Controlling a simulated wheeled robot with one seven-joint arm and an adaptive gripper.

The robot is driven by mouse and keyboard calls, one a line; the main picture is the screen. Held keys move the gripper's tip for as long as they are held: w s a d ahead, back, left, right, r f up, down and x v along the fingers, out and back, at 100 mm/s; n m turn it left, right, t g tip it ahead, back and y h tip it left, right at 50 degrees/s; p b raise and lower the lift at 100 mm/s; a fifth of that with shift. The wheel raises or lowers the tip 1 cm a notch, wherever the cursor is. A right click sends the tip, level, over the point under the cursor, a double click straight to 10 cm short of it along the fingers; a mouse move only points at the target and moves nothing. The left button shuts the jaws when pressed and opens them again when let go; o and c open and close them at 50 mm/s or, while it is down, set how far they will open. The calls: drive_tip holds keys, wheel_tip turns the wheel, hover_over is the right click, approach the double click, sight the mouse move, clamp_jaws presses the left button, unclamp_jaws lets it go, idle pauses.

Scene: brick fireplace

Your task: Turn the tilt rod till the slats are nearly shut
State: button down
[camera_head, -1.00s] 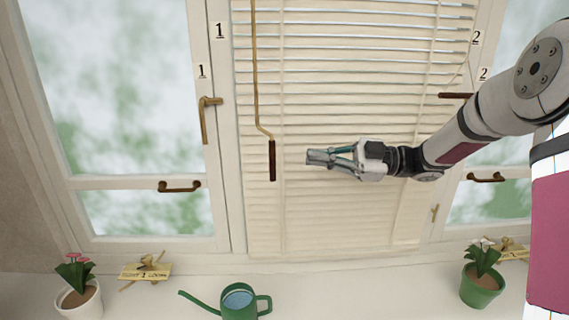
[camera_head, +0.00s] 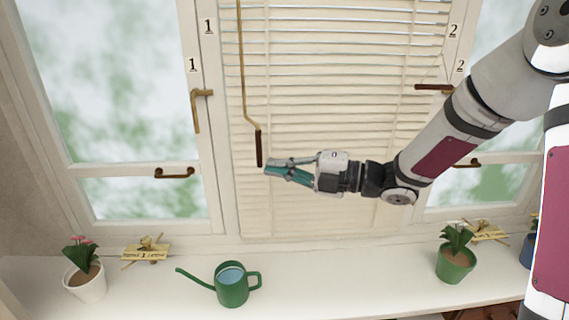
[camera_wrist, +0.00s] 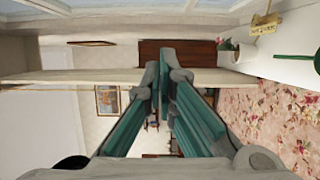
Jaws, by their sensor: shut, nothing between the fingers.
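The tilt rod (camera_head: 243,75) is a thin brass rod hanging at the left side of the blind, with a bend and a dark brown grip (camera_head: 258,148) at its lower end. The cream slats (camera_head: 330,110) show bright gaps in the upper part and look closer together lower down. My gripper (camera_head: 268,169) is shut and empty, pointing left. Its fingertips are just right of the grip's lower end; whether they touch it I cannot tell. In the wrist view my gripper's teal fingers (camera_wrist: 164,62) come together at the tips, and I cannot make out the rod there.
Window 1's brass handle (camera_head: 198,108) is left of the blind. A dark brown handle (camera_head: 434,87) is at its right. On the sill are a green watering can (camera_head: 232,290), a white-potted plant (camera_head: 88,285) and a green-potted plant (camera_head: 455,265).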

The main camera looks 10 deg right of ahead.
sight(260, 155)
drive_tip(key=x, duration=0.7)
drive_tip(key=shift+w+d+p, duration=0.65)
drive_tip(key=shift+w+d, duration=0.7)
drive_tip(key=shift+w, duration=0.1)
drive_tip(key=shift+w+d+r+b, duration=0.1)
drive_tip(key=shift+w+d+b, duration=0.1)
drive_tip(key=shift+w+d, duration=0.25)
drive_tip(key=shift+w+d+b, duration=0.15)
drive_tip(key=shift+w+d, duration=0.05)
drive_tip(key=shift+d, duration=0.35)
